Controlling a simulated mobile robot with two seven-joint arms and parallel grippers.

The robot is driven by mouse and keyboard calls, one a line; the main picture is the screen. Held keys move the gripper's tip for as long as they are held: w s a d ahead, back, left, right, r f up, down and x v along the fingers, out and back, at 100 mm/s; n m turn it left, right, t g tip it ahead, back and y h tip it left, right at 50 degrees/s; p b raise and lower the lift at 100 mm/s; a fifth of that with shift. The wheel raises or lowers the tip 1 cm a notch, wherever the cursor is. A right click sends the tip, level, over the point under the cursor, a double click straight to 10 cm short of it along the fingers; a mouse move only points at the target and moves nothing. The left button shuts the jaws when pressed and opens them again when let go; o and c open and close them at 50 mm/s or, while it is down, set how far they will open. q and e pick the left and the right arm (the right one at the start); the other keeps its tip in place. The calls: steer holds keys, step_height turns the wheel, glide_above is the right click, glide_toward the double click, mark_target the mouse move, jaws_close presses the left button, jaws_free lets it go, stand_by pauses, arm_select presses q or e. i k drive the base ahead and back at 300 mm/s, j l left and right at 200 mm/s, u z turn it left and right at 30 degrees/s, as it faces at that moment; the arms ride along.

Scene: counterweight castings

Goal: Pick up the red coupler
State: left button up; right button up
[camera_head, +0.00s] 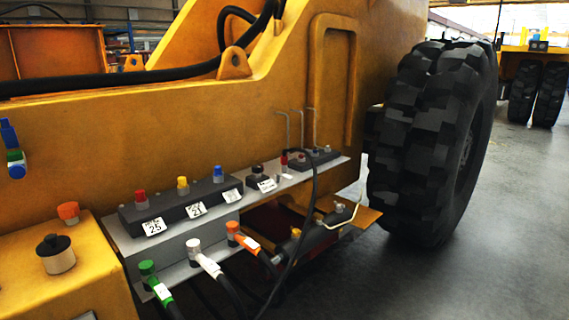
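A red-topped fitting (140,198) stands upright on a dark block with a white label, beside a yellow-topped fitting (183,186) and a blue-topped fitting (218,174). A smaller red piece (284,159) shows further right, near the upper end of a thin black hose. I cannot tell for certain which of these two is the red coupler. Green (148,268), white (194,246) and orange (233,228) couplers on black hoses sit in front of the grey ledge. Neither of my grippers is in view.
The grey ledge (120,240) runs along the yellow machine body (130,130). The thin black hose (312,200) arcs over its right part. A yellow block (85,260) carries a dark-topped knob. A large tyre (430,140) stands right. Floor at lower right is clear.

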mark_target(283, 158)
steer(key=i+l+u, duration=0.15)
steer(key=i+l, duration=0.85)
steer(key=i+l+u, duration=0.2)
steer(key=i+l, duration=0.75)
steer(key=l, duration=0.15)
